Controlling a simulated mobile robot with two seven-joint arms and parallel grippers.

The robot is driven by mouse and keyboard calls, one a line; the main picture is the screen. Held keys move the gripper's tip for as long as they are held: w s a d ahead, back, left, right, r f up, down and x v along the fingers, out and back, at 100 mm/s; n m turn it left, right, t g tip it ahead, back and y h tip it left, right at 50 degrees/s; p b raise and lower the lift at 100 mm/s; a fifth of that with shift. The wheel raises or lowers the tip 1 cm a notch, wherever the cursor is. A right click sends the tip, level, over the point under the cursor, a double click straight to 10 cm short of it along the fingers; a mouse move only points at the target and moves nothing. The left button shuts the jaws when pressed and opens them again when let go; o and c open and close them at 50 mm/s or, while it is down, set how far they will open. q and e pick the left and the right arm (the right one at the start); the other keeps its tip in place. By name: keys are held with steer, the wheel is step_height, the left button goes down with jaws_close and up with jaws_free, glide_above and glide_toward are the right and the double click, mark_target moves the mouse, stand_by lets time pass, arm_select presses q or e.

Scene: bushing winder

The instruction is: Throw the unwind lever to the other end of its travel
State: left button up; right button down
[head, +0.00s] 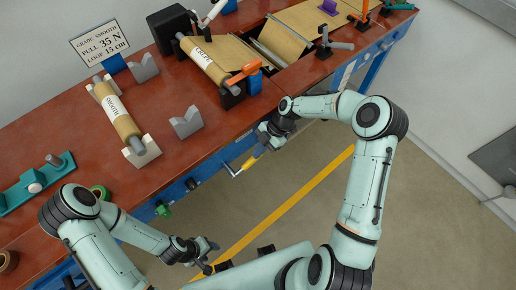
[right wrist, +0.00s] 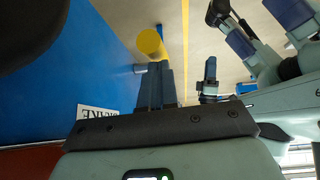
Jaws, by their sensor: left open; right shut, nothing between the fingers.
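No label readable here names the unwind lever, so I cannot tell for sure which lever it is. Upright levers on the bench top include a grey one (head: 326,38) on a dark base and an orange one (head: 364,14) farther right. A yellow-gripped crank handle (head: 249,163) sticks out from the bench front. My right gripper (head: 264,145) is shut and empty close to that handle; in the right wrist view a yellow round end (right wrist: 151,42) shows just beyond its fingertips (right wrist: 157,72). My left gripper (head: 209,258) is open and empty over the floor, away from the bench.
The red-brown bench top (head: 215,150) carries a roll marked SMOOTH (head: 118,113) on cradles, another roll (head: 203,61) and an orange arm (head: 243,74). A green knob (head: 163,209) sits on the front edge. The floor before the bench is free.

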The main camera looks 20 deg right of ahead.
steer(key=shift+w+d+f+y, duration=0.1)
steer(key=shift+f+y, duration=0.2)
steer(key=shift+f, duration=0.05)
stand_by(0.5)
